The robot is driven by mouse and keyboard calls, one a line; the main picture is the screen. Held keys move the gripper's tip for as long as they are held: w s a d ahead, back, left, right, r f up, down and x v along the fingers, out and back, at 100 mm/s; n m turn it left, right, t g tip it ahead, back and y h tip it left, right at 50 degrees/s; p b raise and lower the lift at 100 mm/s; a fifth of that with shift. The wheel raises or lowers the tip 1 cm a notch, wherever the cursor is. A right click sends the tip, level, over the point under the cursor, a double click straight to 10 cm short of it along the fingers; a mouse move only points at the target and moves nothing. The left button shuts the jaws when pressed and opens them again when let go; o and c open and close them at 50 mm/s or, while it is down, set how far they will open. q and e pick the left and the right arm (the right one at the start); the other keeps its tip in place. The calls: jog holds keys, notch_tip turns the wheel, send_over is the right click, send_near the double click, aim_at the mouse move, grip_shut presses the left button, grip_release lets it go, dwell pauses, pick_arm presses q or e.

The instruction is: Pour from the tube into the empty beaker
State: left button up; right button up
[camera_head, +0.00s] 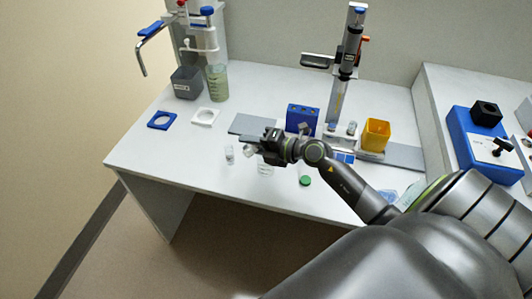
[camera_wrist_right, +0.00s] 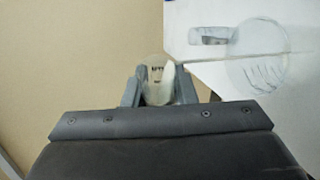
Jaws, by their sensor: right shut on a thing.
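My right gripper (camera_head: 254,149) is over the front part of the bench, shut on a small clear tube. In the right wrist view the tube (camera_wrist_right: 157,80) sits between the two fingers, with dark marks and a whitish content along one side. It looks tilted, but its mouth is hard to make out. A clear glass beaker (camera_wrist_right: 258,52) stands on the bench to the right of the tube in that view. In the head view the beaker (camera_head: 265,169) shows just below the gripper, partly hidden by it. My left gripper is not in view.
A green cap (camera_head: 305,181) lies to the right. Behind are a blue rack (camera_head: 302,118), a yellow container (camera_head: 375,134) and a stand (camera_head: 345,80). The bench's front left is clear.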

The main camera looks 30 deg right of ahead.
jog(key=shift+r, duration=0.1)
dwell(0.8)
jog(key=n+h+p, duration=0.2)
jog(key=p, duration=0.2)
jog(key=a+f+n+h+p, duration=0.1)
jog(key=n+p, duration=0.2)
jog(key=p, duration=0.1)
jog(key=f+n+h+p, duration=0.1)
jog(key=n+h+p, duration=0.1)
jog(key=p, duration=0.2)
jog(key=shift+s+a+h, duration=0.15)
jog(key=shift+a+h, duration=0.15)
jog(key=f, duration=0.2)
jog(key=a+f+n+b, duration=0.1)
jog(key=f, duration=0.1)
jog(key=f+n+h+b, duration=0.1)
jog(key=shift+s+a+f, duration=0.1)
jog(key=shift+a+f, duration=0.05)
jog(key=shift+f, duration=0.25)
jog(key=shift+a+p, duration=0.2)
jog(key=shift+p, duration=0.15)
jog(key=shift+s+a+f+n+t+h+p, duration=0.1)
jog(key=shift+a+f+n+t+h+p, duration=0.25)
jog(key=shift+f+n+h, duration=0.3)
